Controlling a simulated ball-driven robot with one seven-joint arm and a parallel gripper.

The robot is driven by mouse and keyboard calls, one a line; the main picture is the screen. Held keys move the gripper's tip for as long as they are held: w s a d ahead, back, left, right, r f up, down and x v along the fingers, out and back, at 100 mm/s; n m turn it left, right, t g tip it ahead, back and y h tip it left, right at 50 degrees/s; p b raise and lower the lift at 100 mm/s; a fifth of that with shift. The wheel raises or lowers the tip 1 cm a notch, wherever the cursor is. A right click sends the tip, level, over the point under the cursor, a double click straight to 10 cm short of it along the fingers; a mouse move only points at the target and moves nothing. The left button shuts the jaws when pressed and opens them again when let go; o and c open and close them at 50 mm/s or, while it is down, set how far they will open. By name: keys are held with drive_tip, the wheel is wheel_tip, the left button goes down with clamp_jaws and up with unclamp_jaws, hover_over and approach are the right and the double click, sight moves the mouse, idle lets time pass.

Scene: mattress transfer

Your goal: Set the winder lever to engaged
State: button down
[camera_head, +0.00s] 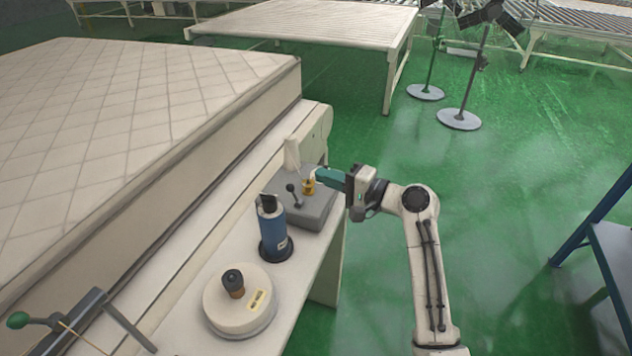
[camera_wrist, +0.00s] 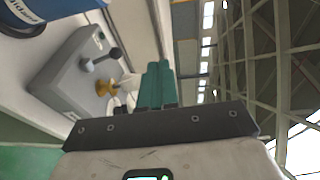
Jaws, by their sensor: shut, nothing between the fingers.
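A grey box (camera_head: 318,213) sits on the white ledge and carries a small lever with a dark ball knob (camera_head: 290,188), likely the winder lever. The lever leans up from its pivot. Beside it on the box is a yellow spool (camera_head: 309,187). In the wrist view the grey box (camera_wrist: 62,82), the lever's dark knob (camera_wrist: 115,53) and the yellow spool (camera_wrist: 104,88) show to the left of my fingers. My gripper (camera_head: 318,176) has teal fingers, shut and empty, just above and right of the spool. Whether they touch anything I cannot tell. My gripper also shows in the wrist view (camera_wrist: 158,66).
A blue cylinder (camera_head: 273,230) and a round cream base (camera_head: 225,315) with a brown knob stand on the ledge nearer me. A quilted mattress (camera_head: 120,100) lies to the left. A green-knobbed handle (camera_head: 18,320) is at lower left.

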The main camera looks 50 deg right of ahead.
drive_tip(key=s+r, duration=0.2)
drive_tip(key=shift+s+d, duration=0.1)
drive_tip(key=shift+s, duration=0.25)
idle(0.4)
drive_tip(key=s+a+f+n+g, duration=0.35)
drive_tip(key=a+f, duration=0.25)
drive_tip(key=f, duration=0.2)
drive_tip(key=s+a+f+n+g, duration=0.3)
drive_tip(key=a+f+n+g, duration=0.15)
drive_tip(key=a+f, duration=0.3)
drive_tip(key=s+a+f+n+g+h, duration=0.1)
drive_tip(key=s+a+f+n+g, duration=0.1)
drive_tip(key=s, duration=0.7)
drive_tip(key=s+a+f+n+g+h, duration=0.1)
drive_tip(key=s+a+f+n+g, duration=0.1)
drive_tip(key=s+f+n+g, duration=0.3)
drive_tip(key=s+g, duration=0.1)
drive_tip(key=s, duration=0.3)
drive_tip(key=shift+a+f+h, duration=0.2)
drive_tip(key=shift+a+h, duration=0.1)
drive_tip(key=shift+h, duration=0.1)
